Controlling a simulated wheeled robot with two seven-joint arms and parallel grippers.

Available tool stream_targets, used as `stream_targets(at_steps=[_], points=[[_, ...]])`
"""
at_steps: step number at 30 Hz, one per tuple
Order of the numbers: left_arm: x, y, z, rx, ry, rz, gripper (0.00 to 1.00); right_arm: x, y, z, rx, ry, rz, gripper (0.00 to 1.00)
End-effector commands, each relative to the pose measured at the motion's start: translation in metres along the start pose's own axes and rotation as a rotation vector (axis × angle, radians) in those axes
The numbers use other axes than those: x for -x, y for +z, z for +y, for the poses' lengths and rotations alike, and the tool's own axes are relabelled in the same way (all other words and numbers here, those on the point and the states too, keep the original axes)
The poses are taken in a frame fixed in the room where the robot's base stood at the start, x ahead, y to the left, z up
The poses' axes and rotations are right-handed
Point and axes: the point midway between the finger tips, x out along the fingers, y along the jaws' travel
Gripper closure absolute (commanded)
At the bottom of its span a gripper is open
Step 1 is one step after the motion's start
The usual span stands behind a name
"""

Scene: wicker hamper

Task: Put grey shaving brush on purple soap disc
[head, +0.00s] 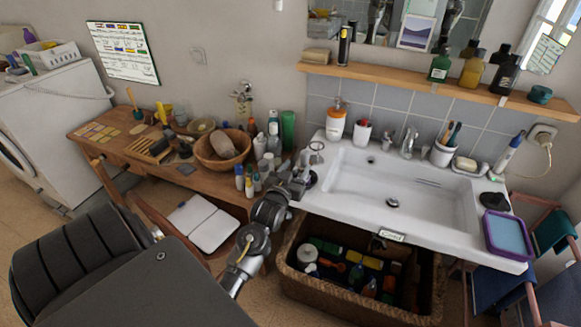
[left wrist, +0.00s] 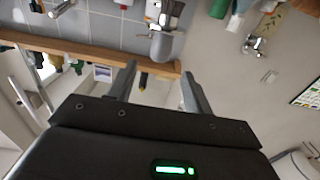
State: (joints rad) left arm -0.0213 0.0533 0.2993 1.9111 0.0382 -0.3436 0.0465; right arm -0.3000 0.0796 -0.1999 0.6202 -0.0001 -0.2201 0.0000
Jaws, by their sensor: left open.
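I cannot make out a grey shaving brush or a purple soap disc for certain in either view. My left gripper (head: 303,176) is at the left edge of the white sink, in front of the bottles. Its two fingers are spread apart in the left wrist view (left wrist: 160,88). My right gripper is not in view.
The white sink (head: 345,205) stands above a wicker hamper (head: 300,282) full of small items. A wooden shelf (head: 420,86) runs above the sink. The basin is clear.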

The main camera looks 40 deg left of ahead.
Motion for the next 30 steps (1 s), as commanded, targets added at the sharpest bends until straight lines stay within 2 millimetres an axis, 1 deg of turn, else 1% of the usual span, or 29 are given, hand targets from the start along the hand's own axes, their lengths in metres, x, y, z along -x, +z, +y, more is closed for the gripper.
stream_targets(at_steps=[1, 3, 6, 9, 13, 21, 23, 25, 26, 29, 30], points=[[0.011, 0.003, 0.0, 0.0, 0.0, -0.001, 0.49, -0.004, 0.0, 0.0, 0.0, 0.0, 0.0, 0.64], [0.022, 0.002, 0.0, 0.0, -0.001, 0.0, 0.49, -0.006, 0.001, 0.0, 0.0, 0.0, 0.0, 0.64], [0.033, 0.001, 0.0, 0.0, -0.001, 0.0, 0.49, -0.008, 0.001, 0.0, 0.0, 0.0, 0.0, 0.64], [0.04, 0.0, 0.0, 0.0, -0.001, 0.0, 0.49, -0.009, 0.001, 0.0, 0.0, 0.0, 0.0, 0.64], [0.043, 0.0, 0.0, 0.001, -0.001, 0.0, 0.49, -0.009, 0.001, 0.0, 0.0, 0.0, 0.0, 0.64], [0.043, 0.0, 0.0, 0.0, -0.001, 0.0, 0.49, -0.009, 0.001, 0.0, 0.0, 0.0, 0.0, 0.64], [0.042, 0.003, 0.001, -0.001, 0.001, -0.006, 0.49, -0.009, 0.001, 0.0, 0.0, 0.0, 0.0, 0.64], [0.041, 0.018, 0.004, -0.004, 0.01, -0.035, 0.49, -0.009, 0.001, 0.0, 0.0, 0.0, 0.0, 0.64], [0.041, 0.03, 0.007, -0.008, 0.017, -0.059, 0.49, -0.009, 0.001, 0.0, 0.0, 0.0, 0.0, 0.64], [0.044, 0.094, 0.023, -0.026, 0.055, -0.179, 0.49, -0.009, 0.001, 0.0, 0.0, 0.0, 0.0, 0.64], [0.049, 0.129, 0.031, -0.038, 0.076, -0.246, 0.49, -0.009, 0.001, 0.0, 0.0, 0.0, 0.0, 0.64]])
